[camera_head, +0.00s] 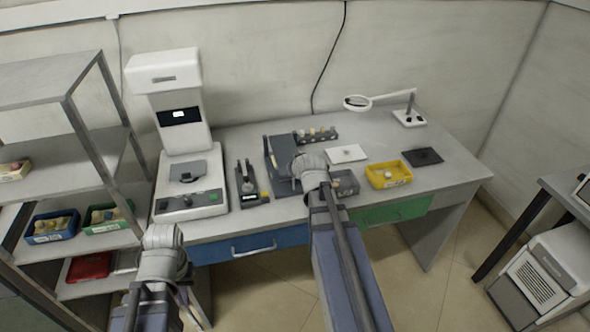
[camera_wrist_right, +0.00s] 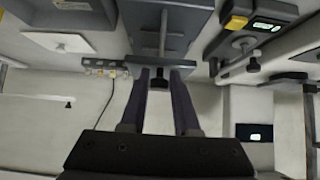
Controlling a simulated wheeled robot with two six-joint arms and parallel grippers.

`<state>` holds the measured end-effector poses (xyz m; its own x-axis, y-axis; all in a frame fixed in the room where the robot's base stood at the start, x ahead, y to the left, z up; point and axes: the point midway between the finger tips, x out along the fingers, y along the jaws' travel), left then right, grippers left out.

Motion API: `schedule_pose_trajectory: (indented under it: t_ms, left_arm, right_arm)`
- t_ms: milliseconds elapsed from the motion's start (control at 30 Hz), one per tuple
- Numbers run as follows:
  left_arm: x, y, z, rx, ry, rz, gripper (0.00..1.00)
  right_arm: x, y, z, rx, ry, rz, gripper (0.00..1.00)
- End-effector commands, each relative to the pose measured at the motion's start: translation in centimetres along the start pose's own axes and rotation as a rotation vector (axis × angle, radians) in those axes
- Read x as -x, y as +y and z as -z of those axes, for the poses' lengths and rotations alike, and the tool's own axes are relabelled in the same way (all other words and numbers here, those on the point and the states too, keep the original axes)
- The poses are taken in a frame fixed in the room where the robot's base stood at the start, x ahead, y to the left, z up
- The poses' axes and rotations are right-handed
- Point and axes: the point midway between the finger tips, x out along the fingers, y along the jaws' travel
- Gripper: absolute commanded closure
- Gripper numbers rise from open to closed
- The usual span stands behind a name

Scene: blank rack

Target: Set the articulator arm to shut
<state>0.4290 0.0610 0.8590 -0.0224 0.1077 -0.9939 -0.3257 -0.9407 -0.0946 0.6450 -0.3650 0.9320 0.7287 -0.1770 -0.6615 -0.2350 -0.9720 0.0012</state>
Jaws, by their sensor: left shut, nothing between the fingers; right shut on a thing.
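The articulator (camera_head: 283,150) is a dark grey device near the middle of the table. My right arm hides part of it in the head view. In the right wrist view its grey body (camera_wrist_right: 190,18) is at the top, with a thin rod ending in a black knob (camera_wrist_right: 159,84). My right gripper (camera_wrist_right: 160,78) has its two fingers around this knob and is shut on it. The exact angle of the articulator arm is hard to tell. My left gripper (camera_head: 163,240) is shut and empty, in front of the table's left end; its fingertips are hardly visible.
A white machine (camera_head: 190,190) stands at the table's left. A small black device with a yellow button (camera_head: 264,196) is beside the articulator. A vial rack (camera_head: 318,136), white plate (camera_head: 347,154), yellow bin (camera_head: 388,175) and magnifier lamp (camera_head: 409,118) stand behind and right. Shelves (camera_head: 75,180) are left.

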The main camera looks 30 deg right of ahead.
Motion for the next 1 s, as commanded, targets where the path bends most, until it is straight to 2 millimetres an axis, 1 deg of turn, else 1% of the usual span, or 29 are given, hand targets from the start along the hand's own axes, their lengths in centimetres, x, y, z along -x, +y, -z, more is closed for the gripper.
schedule_pose_trajectory:
  t_ms: [33, 533, 567, 600, 800, 867, 1000]
  left_arm:
    - [-0.5, 0.0, 0.0, 0.0, 0.0, 0.0, 1.0]
    - [-0.8, 0.1, 0.1, 0.0, 0.0, 0.0, 1.0]
    - [-0.8, 0.1, 0.1, 0.0, 0.0, 0.0, 1.0]
    - [-0.8, 0.1, 0.1, 0.0, 0.0, 0.0, 1.0]
    - [-0.7, 0.1, 0.0, 0.0, 0.0, 0.0, 1.0]
    - [-0.5, 0.0, 0.0, 0.0, 0.0, 0.0, 1.0]
    - [0.5, -0.1, 0.0, 0.0, 0.0, 0.0, 1.0]
  right_arm:
    - [-0.2, -0.1, -0.8, 0.001, -0.016, 0.001, 1.0]
    - [-0.4, 0.0, -1.0, 0.002, -0.015, 0.001, 1.0]
    - [-0.4, 0.0, -1.0, 0.003, -0.015, 0.001, 0.69]
    - [-0.4, 0.0, -1.0, 0.003, -0.015, 0.0, 0.65]
    - [-0.3, -0.1, -1.0, 0.003, -0.015, 0.001, 0.42]
    - [0.0, -0.1, -0.9, 0.003, -0.014, 0.001, 0.42]
    - [1.2, -0.4, -0.7, 0.004, -0.011, 0.002, 0.42]
